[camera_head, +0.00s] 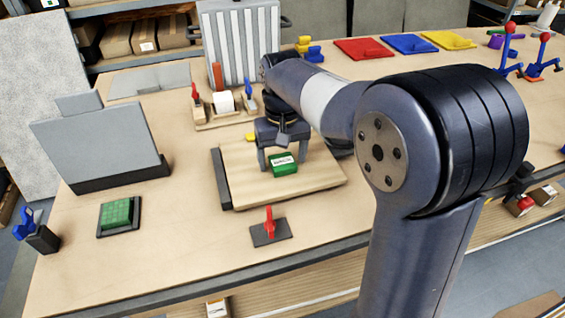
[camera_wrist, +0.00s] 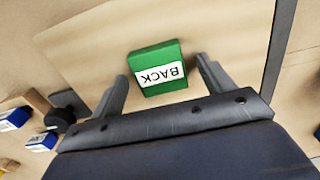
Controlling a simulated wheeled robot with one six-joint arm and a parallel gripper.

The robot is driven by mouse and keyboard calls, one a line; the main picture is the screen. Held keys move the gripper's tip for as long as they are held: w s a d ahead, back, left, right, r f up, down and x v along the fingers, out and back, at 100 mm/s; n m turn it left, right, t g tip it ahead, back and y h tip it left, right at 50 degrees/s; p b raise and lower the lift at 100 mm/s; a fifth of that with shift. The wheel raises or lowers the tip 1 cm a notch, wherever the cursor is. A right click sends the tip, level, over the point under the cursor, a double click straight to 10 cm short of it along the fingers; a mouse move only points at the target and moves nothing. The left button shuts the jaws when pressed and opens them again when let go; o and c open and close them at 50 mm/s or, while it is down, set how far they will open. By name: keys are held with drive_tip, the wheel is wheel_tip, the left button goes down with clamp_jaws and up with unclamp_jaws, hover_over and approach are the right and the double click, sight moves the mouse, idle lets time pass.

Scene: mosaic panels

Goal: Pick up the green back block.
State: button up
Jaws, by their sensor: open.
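The green block (camera_head: 284,166) lies on a light wooden board (camera_head: 235,180), with a white label on its top. In the wrist view the green block (camera_wrist: 157,56) carries the label "BACK", which reads upside down. My gripper (camera_head: 282,158) is open above the board at the block. In the wrist view my gripper (camera_wrist: 158,84) has one finger to each side of the block's near part, with gaps between the fingers and the block. Whether the fingertips are down at the block's height is hard to tell.
A dark strip (camera_head: 221,178) edges the board's left side. A red-handled piece (camera_head: 269,226) stands in front. A rack with small tools (camera_head: 222,108) stands behind. A green tile in a black tray (camera_head: 119,215) and a grey panel (camera_head: 95,142) are at left.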

drive_tip(key=shift+s+f, duration=0.1)
drive_tip(key=c, duration=1.1)
drive_tip(key=shift+o, duration=0.2)
